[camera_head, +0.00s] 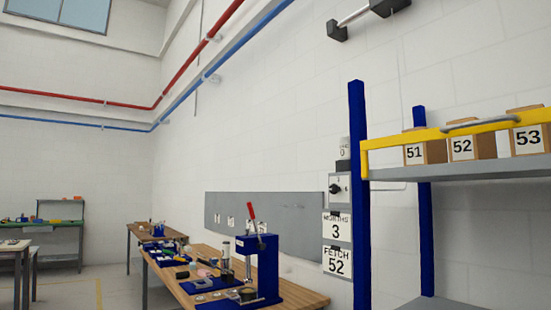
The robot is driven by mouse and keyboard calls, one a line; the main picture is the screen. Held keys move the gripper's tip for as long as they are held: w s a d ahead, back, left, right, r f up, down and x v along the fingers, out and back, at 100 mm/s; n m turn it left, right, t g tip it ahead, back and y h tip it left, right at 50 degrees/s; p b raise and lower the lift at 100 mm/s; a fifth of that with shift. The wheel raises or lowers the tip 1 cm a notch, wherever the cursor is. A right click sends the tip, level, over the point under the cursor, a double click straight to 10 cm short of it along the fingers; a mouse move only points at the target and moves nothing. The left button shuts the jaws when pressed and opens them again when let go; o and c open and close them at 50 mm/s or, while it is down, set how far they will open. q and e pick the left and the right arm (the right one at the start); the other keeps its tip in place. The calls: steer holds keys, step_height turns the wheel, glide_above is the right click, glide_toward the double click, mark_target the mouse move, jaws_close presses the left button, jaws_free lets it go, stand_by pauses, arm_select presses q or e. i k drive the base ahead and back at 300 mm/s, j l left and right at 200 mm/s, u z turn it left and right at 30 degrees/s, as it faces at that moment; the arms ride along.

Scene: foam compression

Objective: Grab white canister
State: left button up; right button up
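A small whitish upright cylinder (226,250) stands on the wooden workbench (300,293), just left of a blue press (267,262) with a red lever. It is too small to tell whether it is the white canister. No other clear white canister shows. Neither of my grippers is in view.
A blue-post shelf (358,200) at the right holds brown boxes labelled 51 (427,150), 52 (472,146) and 53 (530,138) behind a yellow rail (400,139). Wall signs read "MONTHS 3" (337,226) and "FETCH 52" (337,261). Floor (80,285) is free at the left.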

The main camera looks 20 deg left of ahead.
mark_target(344, 142)
steer(key=u, duration=0.2)
steer(key=z, duration=0.3)
steer(key=i+j+z, duration=0.3)
steer(key=j+z, duration=0.3)
steer(key=i+j+z, duration=0.15)
steer(key=j+z, duration=0.15)
steer(key=j, duration=0.25)
